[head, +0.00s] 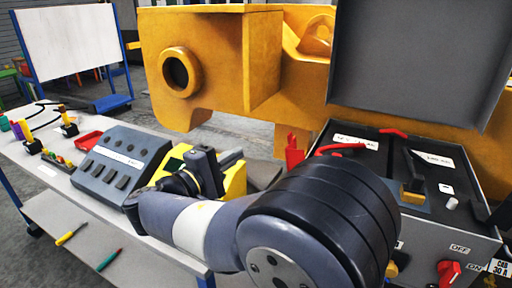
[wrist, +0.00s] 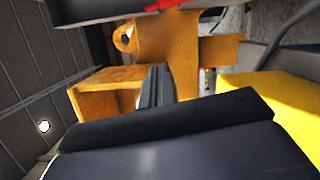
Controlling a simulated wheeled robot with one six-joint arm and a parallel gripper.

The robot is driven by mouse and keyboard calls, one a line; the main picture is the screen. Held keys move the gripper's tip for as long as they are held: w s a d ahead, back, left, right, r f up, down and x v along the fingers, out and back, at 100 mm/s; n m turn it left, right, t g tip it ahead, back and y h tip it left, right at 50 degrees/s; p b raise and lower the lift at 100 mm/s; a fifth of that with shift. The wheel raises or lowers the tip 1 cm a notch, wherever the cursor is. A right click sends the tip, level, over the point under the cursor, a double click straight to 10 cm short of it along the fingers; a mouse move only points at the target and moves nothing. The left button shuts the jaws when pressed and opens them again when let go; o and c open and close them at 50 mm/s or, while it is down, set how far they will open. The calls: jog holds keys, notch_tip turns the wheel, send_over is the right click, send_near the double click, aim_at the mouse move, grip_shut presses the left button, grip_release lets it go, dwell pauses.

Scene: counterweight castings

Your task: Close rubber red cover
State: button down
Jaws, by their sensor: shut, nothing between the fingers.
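A red upright piece (head: 294,151) stands at the left edge of an open grey control box (head: 470,247); I cannot tell whether it is the rubber cover. Red strips (head: 342,148) also lie on the box's dark panel. In the wrist view a red part (wrist: 163,5) shows at the top edge. My gripper (head: 207,168) is over the table by a yellow case (head: 236,181), left of the control box and apart from the red pieces. Its fingers (wrist: 155,88) are together and empty. My arm hides part of the box front.
The control box's large grey lid (head: 420,60) stands raised. A grey button console (head: 121,162) and a red tray (head: 89,140) are on the table, left of my gripper. A big yellow casting (head: 222,60) fills the back. A red knob (head: 449,270) is on the box front.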

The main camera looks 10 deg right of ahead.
jog(key=w+d+r+p, duration=0.1)
jog(key=w+d+p, duration=0.1)
jog(key=d, duration=0.9)
jog(key=shift+w, duration=0.85)
jog(key=shift+r, duration=0.1)
